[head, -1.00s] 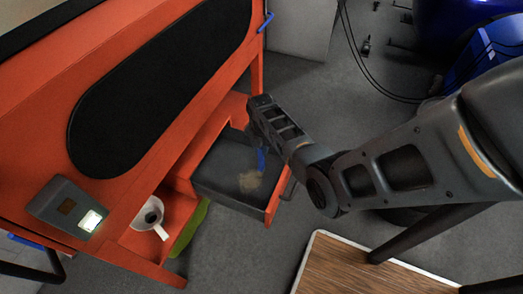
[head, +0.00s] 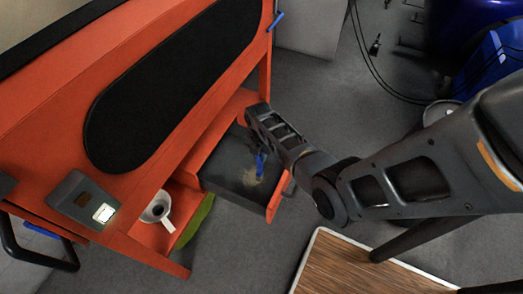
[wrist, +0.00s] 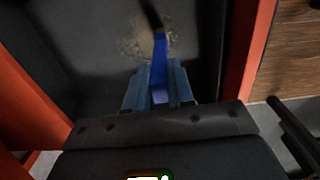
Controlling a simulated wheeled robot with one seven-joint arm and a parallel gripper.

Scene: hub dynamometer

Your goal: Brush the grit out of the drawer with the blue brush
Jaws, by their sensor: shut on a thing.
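The grey drawer (head: 232,197) is pulled out of the orange bench. Pale tan grit (head: 249,179) lies on its floor, and it also shows in the wrist view (wrist: 137,42). The blue brush (head: 260,163) is in my gripper (wrist: 159,84), with its blue handle (wrist: 160,60) between the two fingers. Its dark end reaches over the grit in the wrist view; I cannot tell whether it touches the floor. My gripper is over the drawer, its fingers largely hidden in the head view.
The orange drawer front (head: 281,194) and the bench edge border the drawer. A white funnel (head: 157,210) sits on the orange shelf at left, with a green item (head: 195,222) beside it. A wood-topped table (head: 350,268) stands at lower right. Cables lie on the floor at upper right.

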